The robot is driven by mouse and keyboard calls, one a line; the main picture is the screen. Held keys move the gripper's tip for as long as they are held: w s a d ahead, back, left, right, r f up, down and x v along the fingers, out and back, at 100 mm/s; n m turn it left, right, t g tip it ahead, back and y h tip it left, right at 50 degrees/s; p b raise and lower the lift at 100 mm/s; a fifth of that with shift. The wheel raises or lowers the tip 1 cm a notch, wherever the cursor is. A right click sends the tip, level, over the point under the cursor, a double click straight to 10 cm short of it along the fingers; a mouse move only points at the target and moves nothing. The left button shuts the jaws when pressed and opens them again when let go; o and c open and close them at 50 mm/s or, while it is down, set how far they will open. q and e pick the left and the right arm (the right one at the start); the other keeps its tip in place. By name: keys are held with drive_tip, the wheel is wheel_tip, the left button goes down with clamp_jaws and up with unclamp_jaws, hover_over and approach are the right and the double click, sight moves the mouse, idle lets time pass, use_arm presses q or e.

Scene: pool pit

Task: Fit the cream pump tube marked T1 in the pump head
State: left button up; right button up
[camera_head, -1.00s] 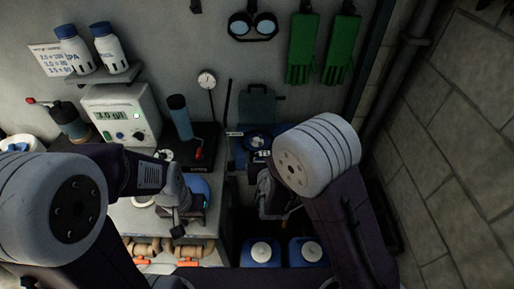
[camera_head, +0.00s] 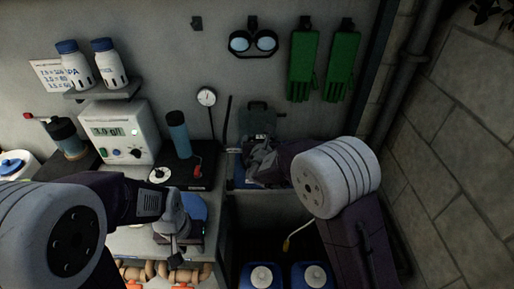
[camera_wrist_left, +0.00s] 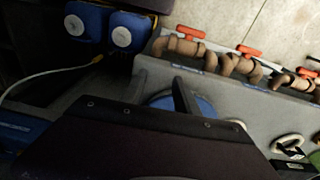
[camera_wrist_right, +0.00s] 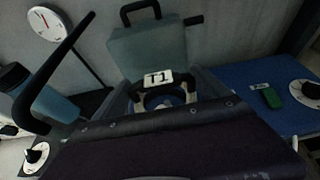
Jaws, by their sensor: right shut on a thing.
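The label T1 (camera_wrist_right: 158,77) shows in the right wrist view, with part of the cream tube (camera_wrist_right: 137,104) below it, between my fingers. My right gripper (camera_head: 262,165) is shut on the tube at the pump (camera_head: 238,184). In the right wrist view the dark round pump head (camera_wrist_right: 165,98) lies just below the label, partly hidden by my wrist. I cannot tell whether the tube is seated. The pump's grey-green cover (camera_wrist_right: 150,52) stands raised behind.
The grey bench (camera_head: 130,240) holds a meter (camera_head: 122,132) and a blue bottle (camera_head: 178,132). Blue canisters (camera_head: 262,277) stand below the pump. A thin cable (camera_wrist_left: 45,76) with a yellow end hangs nearby. The stone wall (camera_head: 460,150) bounds the right.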

drive_tip(key=shift+w+a+f, duration=0.55)
drive_tip(key=shift+w+a, duration=0.1)
drive_tip(key=shift+w, duration=0.1)
wheel_tip(320, 180, down, 4)
drive_tip(key=shift+r, duration=0.15)
drive_tip(key=shift+f, duration=0.2)
drive_tip(key=shift+s+f, duration=0.1)
drive_tip(key=shift+f, duration=0.05)
drive_tip(key=shift+f+b, duration=0.45)
drive_tip(key=shift+b, duration=0.3)
